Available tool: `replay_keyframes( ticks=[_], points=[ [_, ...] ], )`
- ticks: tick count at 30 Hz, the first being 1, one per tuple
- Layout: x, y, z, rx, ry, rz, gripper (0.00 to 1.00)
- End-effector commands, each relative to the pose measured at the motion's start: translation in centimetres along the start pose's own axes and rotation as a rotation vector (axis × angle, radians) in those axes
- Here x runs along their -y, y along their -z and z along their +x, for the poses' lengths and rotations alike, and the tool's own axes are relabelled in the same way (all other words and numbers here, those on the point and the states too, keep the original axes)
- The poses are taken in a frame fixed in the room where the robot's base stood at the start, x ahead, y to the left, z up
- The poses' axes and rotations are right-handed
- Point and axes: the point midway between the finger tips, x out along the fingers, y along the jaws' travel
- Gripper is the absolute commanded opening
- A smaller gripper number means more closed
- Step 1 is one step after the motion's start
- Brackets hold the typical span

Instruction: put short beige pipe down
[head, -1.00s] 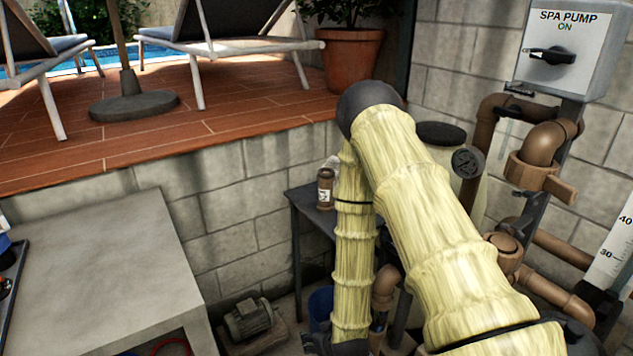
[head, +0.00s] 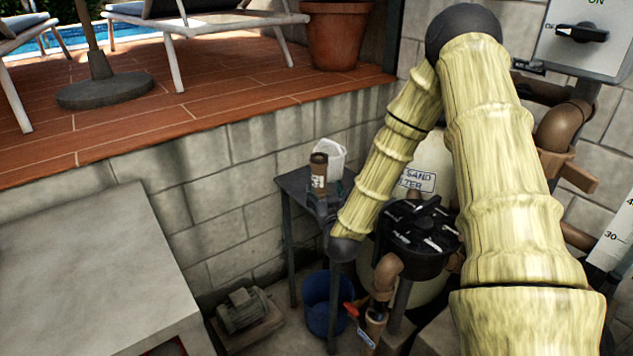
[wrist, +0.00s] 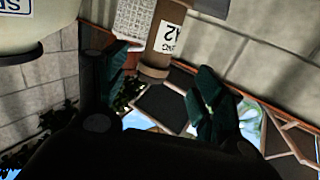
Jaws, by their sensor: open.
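A short brown-beige pipe (head: 318,172) with a white label stands upright on a small dark table (head: 296,182). It looks like the short beige pipe of the task. In the wrist view the pipe (wrist: 168,38) shows its label and one end beyond my fingers. My gripper (wrist: 160,82) is open, its dark green fingers spread apart with a gap between them and the pipe. In the head view my gripper (head: 328,208) is at the table's front edge, close to the pipe's base. The fingertips are hard to make out there.
A white jug (head: 331,156) stands just behind the pipe. A black-topped sand filter (head: 420,232) and brown plumbing (head: 386,274) are close on the right. A blue bucket (head: 322,303) and a motor (head: 243,310) are below. A grey bench (head: 90,270) stands at left.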

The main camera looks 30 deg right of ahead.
Motion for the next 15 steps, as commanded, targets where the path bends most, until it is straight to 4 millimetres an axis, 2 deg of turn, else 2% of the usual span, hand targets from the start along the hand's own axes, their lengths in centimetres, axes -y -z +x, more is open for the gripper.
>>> replay_keyframes(
  ticks=[3,8,15],
  points=[
    [-0.3,-0.9,0.4,-0.019,-0.01,0.004,0.69],
    [-0.6,-0.8,0.8,-0.037,-0.019,0.005,0.69],
    [-0.6,-0.4,3.7,-0.04,-0.019,0.005,0.69]
  ],
)
